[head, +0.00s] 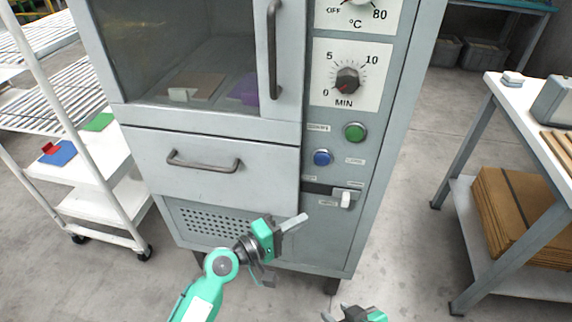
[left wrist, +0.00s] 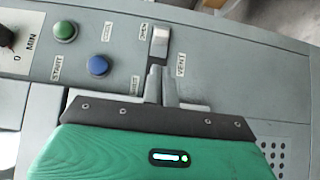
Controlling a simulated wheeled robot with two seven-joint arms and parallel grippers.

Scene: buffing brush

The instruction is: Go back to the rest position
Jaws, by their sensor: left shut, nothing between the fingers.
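My left gripper (head: 279,248) is in front of the lower part of the grey oven cabinet (head: 385,140), below and left of the white vent switch (head: 346,200). Its fingers are shut with nothing between them. In the left wrist view the fingers (left wrist: 164,90) are close together, just below the vent switch (left wrist: 159,42) in the picture. I cannot tell whether they touch the panel. My right gripper (head: 352,313) shows only in part at the bottom edge of the head view. Its fingers are mostly cut off, so its opening is unclear.
The cabinet has a closed glass door (head: 185,50), a closed drawer (head: 210,165), a green button (head: 355,132) and a blue button (head: 322,157). A white rack cart (head: 115,190) stands left. A table (head: 510,95) with cardboard below stands right. Floor between is clear.

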